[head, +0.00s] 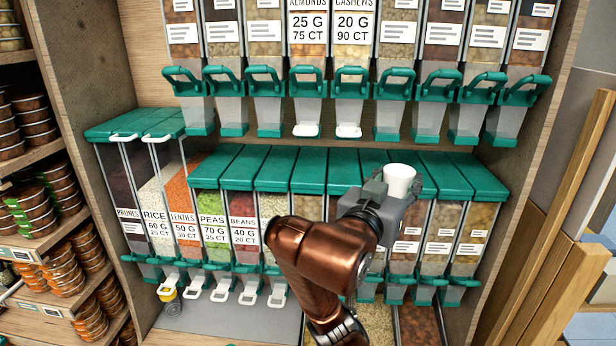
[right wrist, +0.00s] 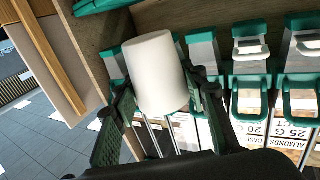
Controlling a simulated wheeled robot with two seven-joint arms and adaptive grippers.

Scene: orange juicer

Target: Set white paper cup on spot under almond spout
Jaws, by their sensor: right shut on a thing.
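The white paper cup (head: 400,180) is held by my right gripper (head: 383,190), in front of the green lids right of centre. It looks about upright in the head view. In the right wrist view the cup (right wrist: 158,72) sits between the two fingers of the gripper (right wrist: 160,100), which are shut on its sides. The almond dispenser (head: 308,36) is in the upper row, with its white-tipped spout (head: 306,130) above and left of the cup. Its label (right wrist: 298,132) shows inverted in the right wrist view. My left gripper is not in view.
The cashew dispenser (head: 352,36) is just right of the almonds, with its own white-tipped spout (head: 348,131). Green lids (head: 318,165) of the lower bins form a ledge below the upper spouts. A small yellow item (head: 167,294) sits at lower left. Wooden posts (head: 575,245) stand at right.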

